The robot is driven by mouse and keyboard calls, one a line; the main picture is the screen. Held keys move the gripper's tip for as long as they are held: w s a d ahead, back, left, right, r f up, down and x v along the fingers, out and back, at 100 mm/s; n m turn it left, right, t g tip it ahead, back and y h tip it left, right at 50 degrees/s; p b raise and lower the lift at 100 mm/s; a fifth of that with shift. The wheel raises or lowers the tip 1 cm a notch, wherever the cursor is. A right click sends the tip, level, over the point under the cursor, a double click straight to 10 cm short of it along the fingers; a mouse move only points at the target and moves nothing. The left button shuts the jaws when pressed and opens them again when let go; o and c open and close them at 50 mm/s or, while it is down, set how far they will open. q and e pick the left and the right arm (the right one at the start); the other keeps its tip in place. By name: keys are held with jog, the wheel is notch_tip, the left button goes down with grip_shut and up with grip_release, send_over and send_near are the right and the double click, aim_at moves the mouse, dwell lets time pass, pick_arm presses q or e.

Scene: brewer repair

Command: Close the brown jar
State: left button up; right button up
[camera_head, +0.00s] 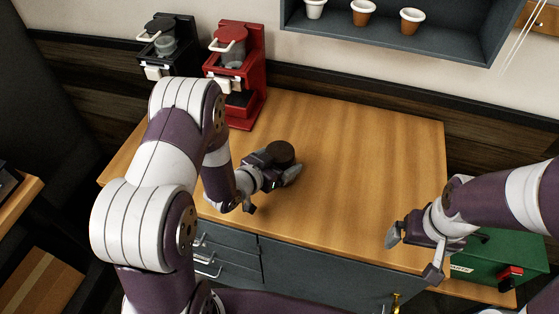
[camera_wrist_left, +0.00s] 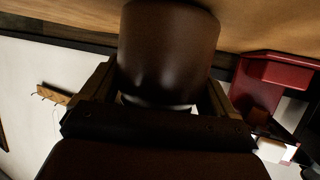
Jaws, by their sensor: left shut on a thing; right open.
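The brown jar (camera_head: 281,152) is at the left-middle of the table in the head view, its round dark brown top showing. My left gripper (camera_head: 277,172) is shut on it. In the left wrist view the brown jar (camera_wrist_left: 168,50) fills the space between the fingers of my left gripper (camera_wrist_left: 160,95), with a pale band at its end near the palm. Whether the jar touches the table is hard to tell. No separate lid can be made out. My right gripper (camera_head: 412,250) is open and empty over the table's front right edge.
A red brewer (camera_head: 246,80) and a black brewer (camera_head: 168,45) stand at the back left. The wooden table (camera_head: 370,150) is clear in the middle and right. A green box (camera_head: 495,255) is under my right arm. Small pots (camera_head: 362,12) stand on a wall shelf.

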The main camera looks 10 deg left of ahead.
pick_arm(q)
jog(key=shift+f, duration=0.1)
jog(key=shift+f, duration=0.2)
jog(key=o, duration=1.8)
jog(key=shift+r, duration=0.3)
jog(key=shift+s+a, duration=0.15)
jog(key=shift+s, duration=0.2)
jog(key=b+v, duration=0.1)
jog(key=v, duration=1)
jog(key=shift+s+r, duration=0.1)
